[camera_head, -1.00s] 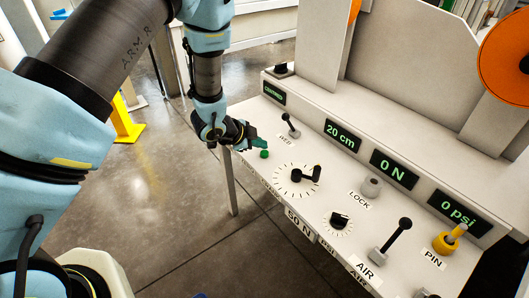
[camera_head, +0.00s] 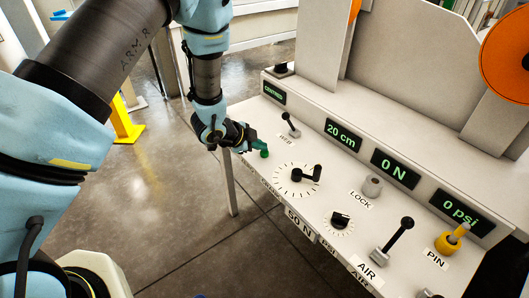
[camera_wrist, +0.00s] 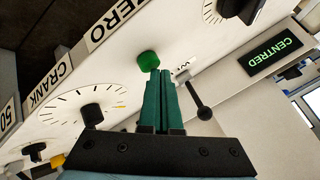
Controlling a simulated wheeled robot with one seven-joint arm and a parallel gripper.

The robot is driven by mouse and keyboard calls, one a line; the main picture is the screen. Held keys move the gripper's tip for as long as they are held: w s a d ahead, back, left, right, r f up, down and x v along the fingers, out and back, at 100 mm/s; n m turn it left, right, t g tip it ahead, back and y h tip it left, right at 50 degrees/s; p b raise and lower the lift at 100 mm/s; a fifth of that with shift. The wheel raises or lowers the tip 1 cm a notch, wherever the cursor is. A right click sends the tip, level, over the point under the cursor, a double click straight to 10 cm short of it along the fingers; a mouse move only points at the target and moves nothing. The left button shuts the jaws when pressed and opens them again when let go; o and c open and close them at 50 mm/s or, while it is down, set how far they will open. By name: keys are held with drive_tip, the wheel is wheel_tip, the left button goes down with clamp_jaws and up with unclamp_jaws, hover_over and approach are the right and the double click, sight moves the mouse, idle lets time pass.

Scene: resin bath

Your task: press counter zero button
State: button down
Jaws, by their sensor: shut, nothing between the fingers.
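The green round button (camera_head: 264,154) sits at the left end of the white panel. It also shows in the wrist view (camera_wrist: 148,61), beside a label (camera_wrist: 125,14) whose visible letters read "ERO". My gripper (camera_head: 260,145) is shut and empty, its green fingers pointing at the button. In the wrist view the fingertips (camera_wrist: 160,73) are right at the button's edge and overlap it slightly. I cannot tell whether they touch it or whether it is pressed in.
A black-knobbed lever (camera_head: 291,126) stands close behind the button. A crank (camera_head: 305,175) on a dial is to the right, then a small black knob (camera_head: 340,220) and the AIR lever (camera_head: 392,240). Displays read CENTRED (camera_head: 274,92), 20 cm (camera_head: 343,136), 0 N (camera_head: 394,173) and 0 psi (camera_head: 460,214).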

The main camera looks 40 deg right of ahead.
sight(261, 153)
drive_tip(key=shift+f+b, duration=0.35)
drive_tip(key=shift+f, duration=0.15)
idle(0.8)
drive_tip(key=shift+r, duration=0.1)
drive_tip(key=shift+r+p, duration=0.7)
drive_tip(key=shift+r, duration=0.25)
drive_tip(key=shift+r+p, duration=1.8)
drive_tip(key=shift+r, duration=0.75)
